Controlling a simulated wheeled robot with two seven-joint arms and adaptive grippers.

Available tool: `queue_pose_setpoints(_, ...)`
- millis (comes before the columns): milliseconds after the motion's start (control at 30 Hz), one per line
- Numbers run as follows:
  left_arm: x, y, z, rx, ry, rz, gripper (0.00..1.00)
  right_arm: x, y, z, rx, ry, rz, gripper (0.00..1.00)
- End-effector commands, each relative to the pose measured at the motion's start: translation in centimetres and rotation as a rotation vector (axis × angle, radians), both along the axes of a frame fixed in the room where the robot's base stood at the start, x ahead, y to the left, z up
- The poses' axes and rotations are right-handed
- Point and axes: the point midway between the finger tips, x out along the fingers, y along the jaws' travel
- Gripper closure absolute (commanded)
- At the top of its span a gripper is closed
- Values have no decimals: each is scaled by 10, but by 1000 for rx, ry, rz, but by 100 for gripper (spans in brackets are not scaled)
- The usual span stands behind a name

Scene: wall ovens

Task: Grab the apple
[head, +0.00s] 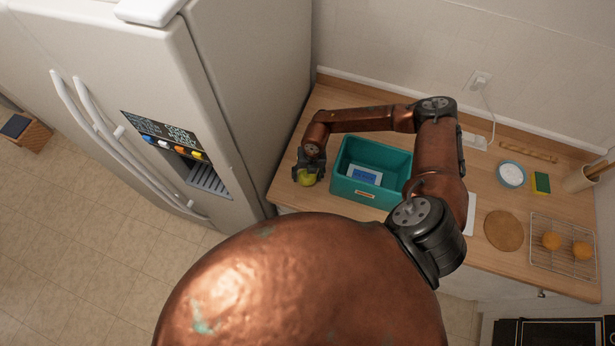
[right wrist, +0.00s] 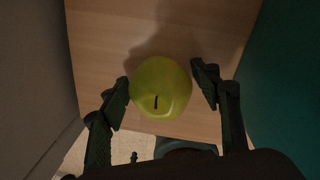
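A yellow-green apple (head: 308,178) sits on the wooden counter near its left end, between the fridge and the teal bin. My right gripper (head: 308,168) is over it from above and hides part of it. In the right wrist view the apple (right wrist: 161,88) lies between the two fingers of my right gripper (right wrist: 164,88). The fingers are apart, one on each side. A small gap shows on the right; the left fingertip is very near the apple, and I cannot tell if it touches. My left gripper is not in view.
The teal bin (head: 343,188) with a blue-and-white item (head: 365,175) inside stands just right of the apple. The white fridge (head: 262,80) stands close on the left.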

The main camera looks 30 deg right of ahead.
Motion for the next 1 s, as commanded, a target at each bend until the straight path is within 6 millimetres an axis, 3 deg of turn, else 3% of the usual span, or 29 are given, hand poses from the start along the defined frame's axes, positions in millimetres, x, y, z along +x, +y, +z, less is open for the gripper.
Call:
queue_pose_setpoints(533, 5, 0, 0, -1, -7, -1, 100, 0, 0, 1, 0, 0, 0, 81)
queue_pose_setpoints(833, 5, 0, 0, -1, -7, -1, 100, 1, 0, 3, 0, -1, 0, 81)
queue_pose_setpoints(1000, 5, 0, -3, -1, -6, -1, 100, 2, 0, 16, 1, -3, 0, 81)
